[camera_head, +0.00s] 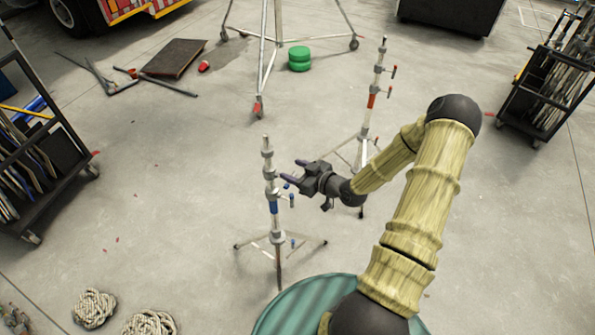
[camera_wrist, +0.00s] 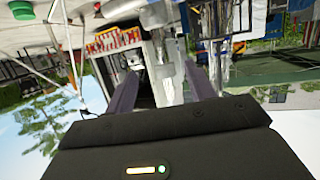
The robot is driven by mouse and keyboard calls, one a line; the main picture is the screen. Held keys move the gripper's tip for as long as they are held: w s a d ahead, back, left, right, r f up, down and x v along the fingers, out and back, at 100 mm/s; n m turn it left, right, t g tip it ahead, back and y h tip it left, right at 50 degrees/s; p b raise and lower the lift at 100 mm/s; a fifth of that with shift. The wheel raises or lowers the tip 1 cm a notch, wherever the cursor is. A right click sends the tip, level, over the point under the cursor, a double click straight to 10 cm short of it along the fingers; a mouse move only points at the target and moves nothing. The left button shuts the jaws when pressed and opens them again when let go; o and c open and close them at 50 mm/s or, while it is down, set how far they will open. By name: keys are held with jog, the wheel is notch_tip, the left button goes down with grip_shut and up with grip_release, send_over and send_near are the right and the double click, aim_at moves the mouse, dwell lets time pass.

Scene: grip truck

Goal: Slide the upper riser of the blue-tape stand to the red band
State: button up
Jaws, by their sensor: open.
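The blue-tape stand (camera_head: 273,209) stands upright on a tripod base left of my arm, with a blue band partway up its pole and grey collars above it. Its upper riser (camera_head: 267,160) is the pale top section. I cannot make out a red band on this stand. My gripper (camera_head: 292,171) is open beside the upper pole, fingers pointing left towards it, and appears empty. In the wrist view the fingers of my gripper (camera_wrist: 160,82) are spread apart, with a grey metal pole (camera_wrist: 165,55) showing between and beyond them, close to the right finger.
A second stand with red tape (camera_head: 372,100) stands behind my arm. A tall wheeled stand (camera_head: 263,65), a green round object (camera_head: 299,59) and a dark board (camera_head: 175,58) are farther back. Carts flank the scene. Rope coils (camera_head: 94,308) lie front left. Floor left of the stand is clear.

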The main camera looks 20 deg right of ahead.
aim_at(271, 162)
jog(key=b+x, duration=0.3)
jog(key=x, duration=0.8)
jog(key=shift+f+b, duration=0.25)
jog(key=shift+b, duration=0.1)
jog(key=shift+w+a, duration=0.35)
jog(key=shift+w, duration=0.25)
grip_shut()
notch_tip(271, 162, up, 24)
jog(key=p, duration=1.3)
dwell(2.2)
jog(key=shift+r, duration=0.1)
jog(key=shift+o, duration=0.4)
grip_release()
